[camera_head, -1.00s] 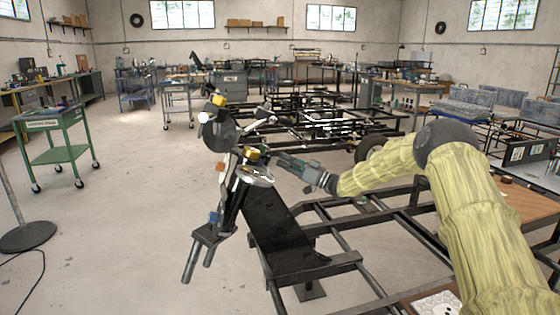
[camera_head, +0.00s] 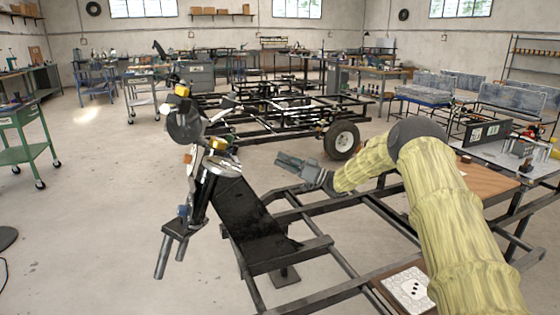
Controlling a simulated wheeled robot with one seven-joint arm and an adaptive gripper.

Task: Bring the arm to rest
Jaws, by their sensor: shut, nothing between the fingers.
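My arm (camera_head: 445,210), in a yellowish cover with a dark joint at its bend, reaches in from the lower right. My gripper (camera_head: 287,161) points left above the far side of the black frame. It is shut and empty.
The black frame (camera_head: 345,295) spreads below my arm, with a white patterned plate (camera_head: 408,288) near the front. A wheeled chassis (camera_head: 270,115) stands behind. A green cart (camera_head: 30,155) is at the left, and a workbench (camera_head: 500,160) at the right.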

